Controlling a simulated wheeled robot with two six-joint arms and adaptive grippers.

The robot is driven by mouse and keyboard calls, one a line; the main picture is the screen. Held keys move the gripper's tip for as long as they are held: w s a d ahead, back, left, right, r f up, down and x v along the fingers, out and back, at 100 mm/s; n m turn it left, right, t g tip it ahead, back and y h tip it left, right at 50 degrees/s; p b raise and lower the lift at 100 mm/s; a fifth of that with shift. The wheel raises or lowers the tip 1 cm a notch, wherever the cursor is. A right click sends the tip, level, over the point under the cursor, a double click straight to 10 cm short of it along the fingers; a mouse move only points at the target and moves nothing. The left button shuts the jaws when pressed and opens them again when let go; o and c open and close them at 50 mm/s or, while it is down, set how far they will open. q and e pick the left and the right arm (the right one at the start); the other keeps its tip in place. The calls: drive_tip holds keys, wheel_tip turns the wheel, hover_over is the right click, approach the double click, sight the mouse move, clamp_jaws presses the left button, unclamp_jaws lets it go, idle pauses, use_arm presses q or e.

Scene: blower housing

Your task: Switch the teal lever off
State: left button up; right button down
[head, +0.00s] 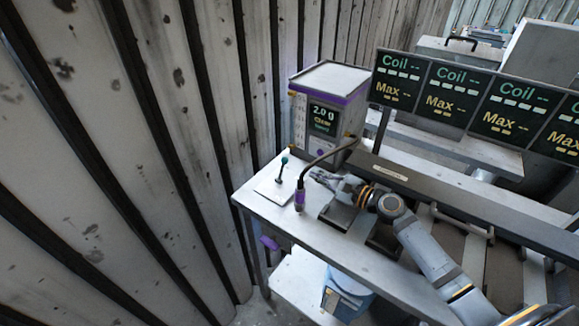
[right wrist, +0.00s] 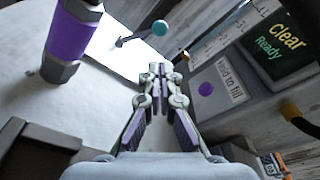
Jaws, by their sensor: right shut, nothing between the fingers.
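The teal lever (head: 284,161) stands on a pale square plate (head: 268,193) at the left end of the table. Its thin dark stem leans slightly to the right in the head view. In the right wrist view its teal knob (right wrist: 160,28) is beyond my fingertips, with the stem running down to the left onto the white plate (right wrist: 122,60). My right gripper (head: 317,176) is to the right of the lever, apart from it. Its fingers (right wrist: 158,72) are closed together and empty. My left gripper is out of view.
A purple-banded handheld tool (head: 299,198) with a dark cable stands between the plate and my right arm; it is at the upper left in the right wrist view (right wrist: 72,32). A purple-trimmed box with a display (head: 325,118) stands behind. Dark trays (head: 338,214) lie nearby.

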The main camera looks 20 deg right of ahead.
sight(287, 162)
drive_tip(key=shift+p+x, duration=0.4)
drive_tip(key=shift+x, duration=0.5)
drive_tip(key=p+x, duration=0.1)
drive_tip(key=x, duration=0.6)
drive_tip(key=shift+w, duration=0.2)
drive_tip(key=shift+w+a+f, duration=0.1)
drive_tip(key=shift+w+a, duration=0.1)
drive_tip(key=shift+w, duration=0.1)
drive_tip(key=shift+w+a, duration=0.1)
drive_tip(key=shift+a, duration=0.05)
drive_tip(key=r+p, duration=0.1)
drive_tip(key=s+a+r+p, duration=0.1)
drive_tip(key=p, duration=0.1)
drive_tip(key=shift+a, duration=0.1)
drive_tip(key=shift+s+a, duration=0.15)
drive_tip(key=shift+a, duration=0.05)
drive_tip(key=shift+f, duration=0.15)
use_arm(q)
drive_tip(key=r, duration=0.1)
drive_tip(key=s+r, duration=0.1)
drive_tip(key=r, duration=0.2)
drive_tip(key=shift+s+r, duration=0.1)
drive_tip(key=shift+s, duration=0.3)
use_arm(e)
drive_tip(key=shift+f, duration=0.1)
